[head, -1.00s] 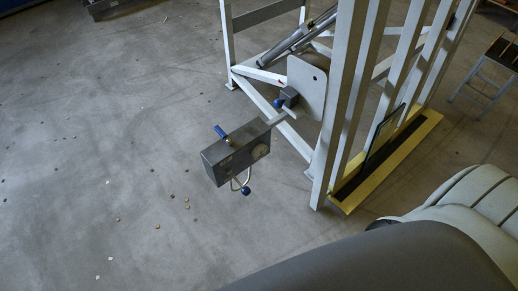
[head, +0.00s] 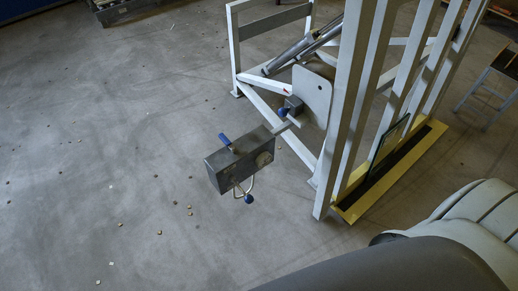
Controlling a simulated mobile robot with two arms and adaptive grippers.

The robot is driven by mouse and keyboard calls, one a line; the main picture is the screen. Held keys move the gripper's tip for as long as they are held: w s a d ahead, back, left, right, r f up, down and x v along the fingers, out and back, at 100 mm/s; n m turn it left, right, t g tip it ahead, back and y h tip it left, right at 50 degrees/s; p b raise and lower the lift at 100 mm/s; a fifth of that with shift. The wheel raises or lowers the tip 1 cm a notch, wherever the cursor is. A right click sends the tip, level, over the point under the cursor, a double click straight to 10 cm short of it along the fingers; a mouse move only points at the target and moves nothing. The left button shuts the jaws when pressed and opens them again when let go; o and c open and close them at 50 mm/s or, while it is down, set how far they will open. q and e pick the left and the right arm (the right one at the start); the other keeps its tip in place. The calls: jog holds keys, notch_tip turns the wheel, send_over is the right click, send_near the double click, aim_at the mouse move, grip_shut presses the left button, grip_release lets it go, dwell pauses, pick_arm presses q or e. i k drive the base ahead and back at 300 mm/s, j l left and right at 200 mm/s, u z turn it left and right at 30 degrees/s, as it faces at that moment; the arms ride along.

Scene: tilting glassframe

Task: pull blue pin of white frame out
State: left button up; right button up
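The white frame (head: 343,110) stands at the upper right of the head view, with tall uprights and a lower bar. A white plate (head: 311,95) is fixed to it. A small dark block with a blue pin (head: 281,113) sits at the plate's lower left edge. A grey control box (head: 240,159) hangs on an arm from the frame, with a blue handle (head: 225,140) on top and a blue ball knob (head: 249,199) below. Neither of my grippers is in view.
A yellow base strip (head: 354,213) with a dark glass pane (head: 389,146) runs along the frame's right side. A stool (head: 490,85) stands at the far right. The floor (head: 100,150) to the left is open, with several small scattered bits.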

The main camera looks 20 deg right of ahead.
aim_at(283, 112)
jog(key=z, duration=1.3)
